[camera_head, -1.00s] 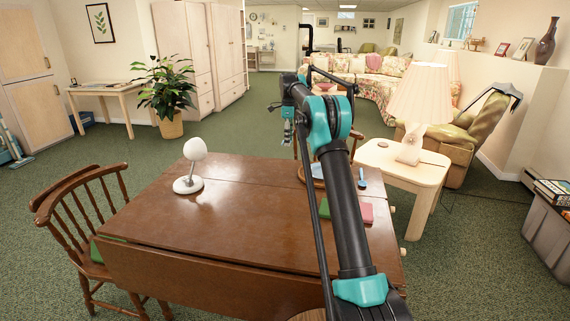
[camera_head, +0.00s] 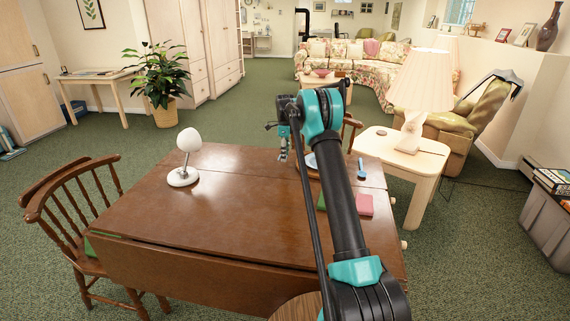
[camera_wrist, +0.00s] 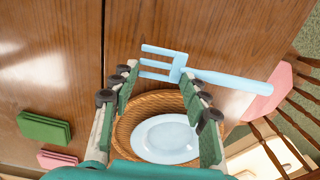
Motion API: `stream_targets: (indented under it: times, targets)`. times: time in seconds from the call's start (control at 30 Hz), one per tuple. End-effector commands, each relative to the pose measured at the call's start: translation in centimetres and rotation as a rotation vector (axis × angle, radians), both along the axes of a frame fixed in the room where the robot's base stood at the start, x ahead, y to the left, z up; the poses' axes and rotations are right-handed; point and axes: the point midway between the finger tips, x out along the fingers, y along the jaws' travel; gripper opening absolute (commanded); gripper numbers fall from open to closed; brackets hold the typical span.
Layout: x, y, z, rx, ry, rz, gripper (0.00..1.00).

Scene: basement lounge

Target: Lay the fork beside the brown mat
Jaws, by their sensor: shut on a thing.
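A light blue fork (camera_wrist: 225,82) shows in the wrist view, its tines at my fingertips and its handle reaching right. My gripper (camera_wrist: 160,73) is closed on the fork's head; the exact contact is hard to see. In the head view my gripper (camera_head: 283,158) is low over the far side of the table, and the fork cannot be made out there. The brown mat (camera_wrist: 124,128) is round and woven, with a pale blue plate (camera_wrist: 165,138) on it. In the head view the mat is mostly hidden behind my arm.
The brown table (camera_head: 215,215) has wide bare wood. A white lamp (camera_head: 183,177) stands at its left. A green block (camera_wrist: 44,128) and a pink block (camera_wrist: 57,159) lie near the mat. A small blue object (camera_head: 361,169) lies right of my arm. A chair (camera_head: 75,210) stands at left.

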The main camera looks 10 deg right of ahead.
Motion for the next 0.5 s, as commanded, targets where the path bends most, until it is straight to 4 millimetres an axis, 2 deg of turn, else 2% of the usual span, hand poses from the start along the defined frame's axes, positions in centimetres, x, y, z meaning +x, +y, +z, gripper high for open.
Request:
stream_targets:
  times: [0.23, 0.5]
  targets:
    - [0.0, 0.0, -1.7, 0.000, 0.000, 0.000, 0.24]
    - [0.0, 0.0, -5.0, 0.000, 0.000, 0.000, 0.24]
